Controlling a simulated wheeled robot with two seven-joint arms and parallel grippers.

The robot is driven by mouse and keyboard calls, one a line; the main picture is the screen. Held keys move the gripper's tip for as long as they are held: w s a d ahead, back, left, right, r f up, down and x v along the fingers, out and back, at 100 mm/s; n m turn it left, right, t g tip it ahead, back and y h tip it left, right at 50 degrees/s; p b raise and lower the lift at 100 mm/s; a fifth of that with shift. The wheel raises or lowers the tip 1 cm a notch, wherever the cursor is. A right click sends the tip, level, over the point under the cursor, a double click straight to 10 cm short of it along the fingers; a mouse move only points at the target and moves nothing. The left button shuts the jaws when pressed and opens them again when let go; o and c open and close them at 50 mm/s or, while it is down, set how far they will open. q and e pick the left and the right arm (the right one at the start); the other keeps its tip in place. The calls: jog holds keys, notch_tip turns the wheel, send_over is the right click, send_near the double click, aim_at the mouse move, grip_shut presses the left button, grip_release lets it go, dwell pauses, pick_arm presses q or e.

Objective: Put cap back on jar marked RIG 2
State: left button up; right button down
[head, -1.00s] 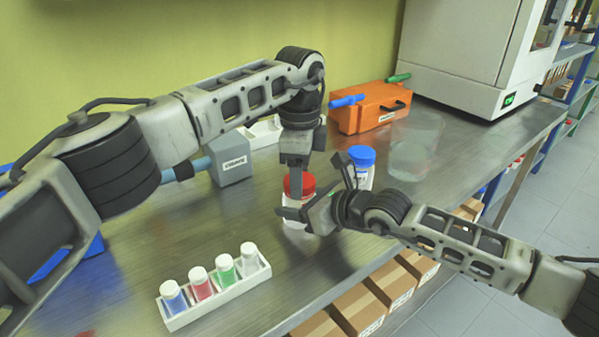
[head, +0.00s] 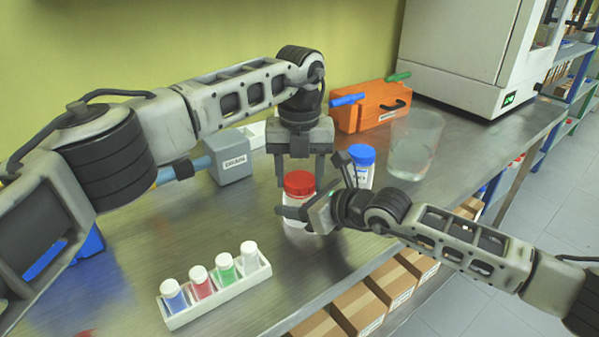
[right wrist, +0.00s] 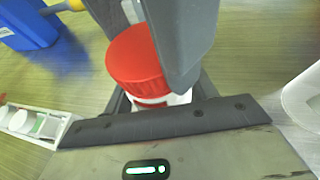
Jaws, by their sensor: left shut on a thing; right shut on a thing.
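A white jar (head: 296,222) with a red cap (head: 299,183) on its mouth stands upright on the bench. The red cap also shows in the right wrist view (right wrist: 138,60), partly behind a grey finger. My left gripper (head: 299,181) points down from above, shut on the red cap with one finger on each side. My right gripper (head: 314,196) comes in from the right and is shut on the jar's body below the cap. My right gripper hides most of the jar, and I can read no RIG mark on it.
A blue-capped jar (head: 361,166) stands close behind my right gripper. A glass beaker (head: 416,146), an orange case (head: 370,106) and a grey box (head: 229,158) are further back. A white rack (head: 222,292) of small vials is at the front left, near the bench edge.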

pick_arm(q)
jog(key=o, duration=1.1)
jog(key=shift+c, duration=0.2)
jog(key=shift+d, duration=0.1)
jog(key=shift+r, duration=0.1)
notch_tip(320, 180, up, 4)
jog(key=shift+r, duration=0.2)
jog(key=shift+c, duration=0.4)
